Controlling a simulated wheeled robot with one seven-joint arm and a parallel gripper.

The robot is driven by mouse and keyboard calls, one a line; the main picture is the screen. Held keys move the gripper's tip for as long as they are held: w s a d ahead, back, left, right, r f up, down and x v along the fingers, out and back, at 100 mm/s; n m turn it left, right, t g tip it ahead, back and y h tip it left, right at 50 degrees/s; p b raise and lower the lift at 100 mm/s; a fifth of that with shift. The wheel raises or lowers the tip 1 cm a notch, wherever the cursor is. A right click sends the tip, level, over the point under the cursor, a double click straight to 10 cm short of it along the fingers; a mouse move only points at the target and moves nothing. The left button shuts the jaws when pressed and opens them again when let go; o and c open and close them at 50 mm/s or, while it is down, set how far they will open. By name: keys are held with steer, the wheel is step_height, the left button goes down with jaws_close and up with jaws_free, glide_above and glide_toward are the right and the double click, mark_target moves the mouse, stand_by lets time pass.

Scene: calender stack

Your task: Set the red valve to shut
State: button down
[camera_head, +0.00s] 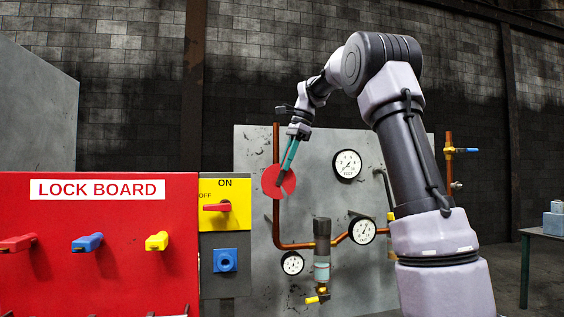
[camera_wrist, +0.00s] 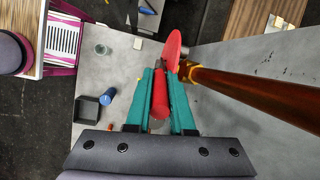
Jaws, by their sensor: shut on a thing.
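The red valve (camera_head: 270,183) sits on the vertical copper pipe on the grey panel, and in the head view it shows as a red disc. In the wrist view its red disc (camera_wrist: 172,50) is beside the copper pipe, with a red handle (camera_wrist: 158,103) between the teal fingers. My gripper (camera_head: 284,176) is in front of the disc, its fingers pointing down, and hides part of it. In the wrist view my gripper (camera_wrist: 163,90) is shut on the red handle. The exact angle of the handle is hard to tell.
The red lock board (camera_head: 100,215) with several coloured keys stands at the left, next to a yellow ON/OFF switch (camera_head: 224,204). Gauges (camera_head: 347,164) and a filter (camera_head: 322,255) are on the grey panel (camera_head: 255,150). A blue-handled valve (camera_head: 463,150) is further right.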

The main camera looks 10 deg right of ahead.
steer(key=d+f+y, duration=0.4)
steer(key=f+y, duration=0.2)
steer(key=y, duration=0.8)
steer(key=shift+d+m, duration=0.3)
steer(key=shift+f, duration=0.15)
steer(key=c, duration=0.8)
jaws_free()
steer(key=d, duration=1)
steer(key=shift+s+d+f, duration=0.2)
steer(key=shift+s+d, duration=0.2)
